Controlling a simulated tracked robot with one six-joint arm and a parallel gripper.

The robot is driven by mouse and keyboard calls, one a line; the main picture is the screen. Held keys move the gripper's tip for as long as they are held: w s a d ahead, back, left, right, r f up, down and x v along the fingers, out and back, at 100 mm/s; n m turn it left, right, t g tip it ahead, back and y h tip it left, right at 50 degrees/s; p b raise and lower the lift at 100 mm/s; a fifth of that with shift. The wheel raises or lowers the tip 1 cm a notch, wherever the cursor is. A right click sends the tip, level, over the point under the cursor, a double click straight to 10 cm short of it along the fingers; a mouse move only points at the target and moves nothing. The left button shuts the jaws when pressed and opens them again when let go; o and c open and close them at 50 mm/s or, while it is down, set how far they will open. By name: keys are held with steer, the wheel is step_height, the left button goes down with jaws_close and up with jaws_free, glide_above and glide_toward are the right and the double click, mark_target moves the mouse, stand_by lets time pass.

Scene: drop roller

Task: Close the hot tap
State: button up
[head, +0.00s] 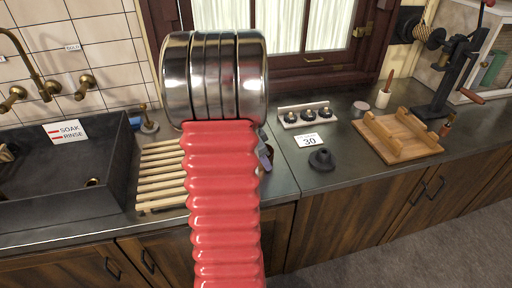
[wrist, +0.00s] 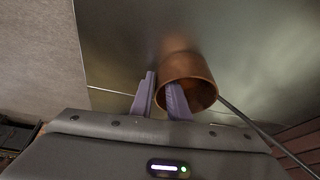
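A brass tap (head: 14,97) is on the tiled wall at the far left in the head view, with a curved brass spout (head: 32,72) beside it. A second brass tap (head: 86,84) is to its right, below a small label that seems to read COLD. I cannot tell how far either tap is turned. My gripper (wrist: 162,88) is far right of the taps, mostly hidden behind my arm in the head view. In the wrist view its fingers are apart, with one inside a copper cup (wrist: 202,76) and the other outside its wall.
A dark sink (head: 60,185) with a SOAK/RINSE card (head: 67,132) lies below the taps. A wooden slat rack (head: 160,178) is beside it. A wooden tray (head: 400,135) and a crank machine (head: 455,75) stand right. A thin rod (wrist: 265,138) runs from the cup.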

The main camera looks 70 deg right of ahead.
jaws_close()
steer(key=shift+r, duration=0.1)
stand_by(0.4)
step_height(320, 180, up, 10)
stand_by(0.6)
steer(key=shift+s, duration=0.1)
stand_by(0.8)
